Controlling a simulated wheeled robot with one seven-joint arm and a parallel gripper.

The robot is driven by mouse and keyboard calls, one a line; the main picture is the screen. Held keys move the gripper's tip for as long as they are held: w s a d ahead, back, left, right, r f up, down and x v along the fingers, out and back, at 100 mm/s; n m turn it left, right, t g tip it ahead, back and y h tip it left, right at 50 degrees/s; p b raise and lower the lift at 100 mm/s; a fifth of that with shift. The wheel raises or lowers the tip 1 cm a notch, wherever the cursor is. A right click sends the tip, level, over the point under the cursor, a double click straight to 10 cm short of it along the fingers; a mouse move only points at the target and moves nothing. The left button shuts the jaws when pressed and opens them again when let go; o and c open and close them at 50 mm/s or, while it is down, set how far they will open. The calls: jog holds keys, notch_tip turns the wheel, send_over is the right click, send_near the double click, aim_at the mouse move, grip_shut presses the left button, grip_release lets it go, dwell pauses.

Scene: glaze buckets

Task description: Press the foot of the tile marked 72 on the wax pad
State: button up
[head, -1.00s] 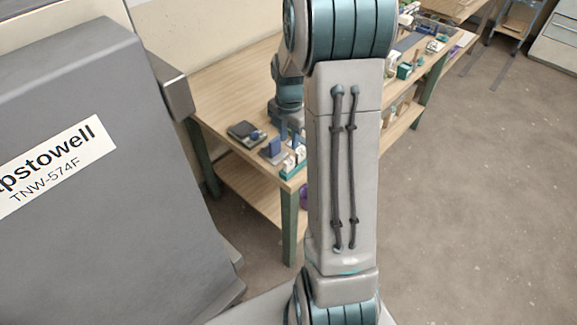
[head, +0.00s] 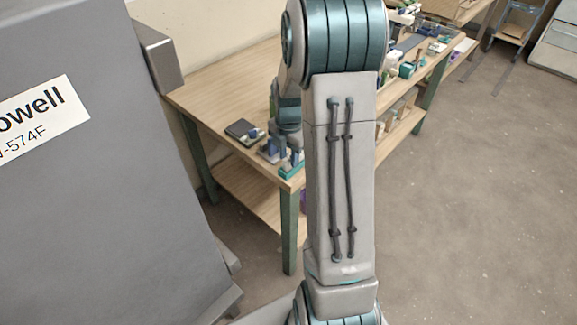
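My gripper (head: 288,156) is low over the near corner of the wooden table, small and partly hidden behind my own arm. I cannot tell whether its fingers are open or hold anything. A dark flat square piece (head: 244,131) with a small blue item at its edge lies on the table just left of my gripper; I cannot tell if it is the wax pad. Small blue, white and teal pieces (head: 291,172) stand at the table corner by my gripper. No number 72 can be read, so I cannot pick out the tile.
A large grey machine (head: 90,200) with a lettered label stands close on the left. The table (head: 215,95) has a lower shelf (head: 240,190) and green legs. Several small items (head: 408,68) crowd its far right part. The floor (head: 470,210) on the right is clear.

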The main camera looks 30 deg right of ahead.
aim_at(289, 157)
grip_shut()
jog(key=shift+r+p, duration=2.75)
jog(key=shift+r, duration=1)
